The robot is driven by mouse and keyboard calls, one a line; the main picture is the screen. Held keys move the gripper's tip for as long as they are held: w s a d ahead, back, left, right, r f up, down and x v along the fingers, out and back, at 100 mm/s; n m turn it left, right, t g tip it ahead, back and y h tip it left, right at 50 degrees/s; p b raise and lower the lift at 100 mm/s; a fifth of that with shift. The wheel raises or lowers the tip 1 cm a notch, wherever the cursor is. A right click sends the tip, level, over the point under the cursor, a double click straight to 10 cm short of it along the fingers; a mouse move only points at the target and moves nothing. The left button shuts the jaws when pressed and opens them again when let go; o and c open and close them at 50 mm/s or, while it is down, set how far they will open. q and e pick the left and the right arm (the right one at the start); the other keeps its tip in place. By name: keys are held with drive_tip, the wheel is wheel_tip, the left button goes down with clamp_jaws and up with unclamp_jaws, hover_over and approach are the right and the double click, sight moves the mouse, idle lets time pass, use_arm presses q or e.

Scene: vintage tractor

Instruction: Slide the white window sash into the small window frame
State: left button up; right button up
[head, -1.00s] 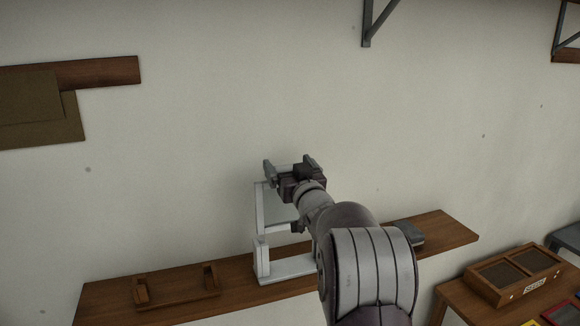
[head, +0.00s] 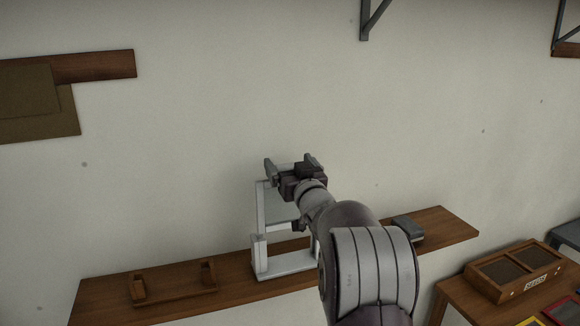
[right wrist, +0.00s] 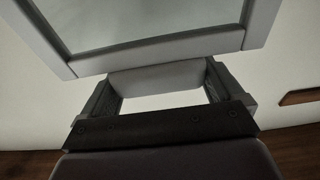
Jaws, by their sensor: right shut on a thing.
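The white window sash (head: 261,208) is upright, with its top edge in my right gripper (head: 290,164). In the right wrist view, the sash's white border and glass pane (right wrist: 150,22) fill the top, with a pale bar (right wrist: 155,77) between the fingers of the right gripper (right wrist: 162,88). The small white window frame (head: 286,265) stands on the wooden shelf below. The sash's lower end is close to the frame's left post (head: 259,252); whether it sits in the groove I cannot tell. My arm hides the frame's right side. My left gripper is out of view.
The wooden shelf (head: 230,292) runs along the wall. It carries a small wooden holder (head: 173,286) at left and a grey block (head: 408,228) at right. A wooden seed box (head: 513,272) stands on a table at lower right. Wall brackets (head: 373,18) hang above.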

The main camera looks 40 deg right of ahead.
sight(291, 209)
drive_tip(key=shift+b, duration=0.3)
idle(0.6)
drive_tip(key=shift+a, duration=0.1)
drive_tip(key=shift+f, duration=0.1)
idle(0.3)
drive_tip(key=shift+f+b, duration=0.3)
drive_tip(key=shift+b, duration=0.25)
drive_tip(key=shift+f+b, duration=4.7)
drive_tip(key=shift+f, duration=0.45)
drive_tip(key=o, duration=1.2)
drive_tip(key=shift+c, duration=0.2)
drive_tip(key=shift+s, duration=0.1)
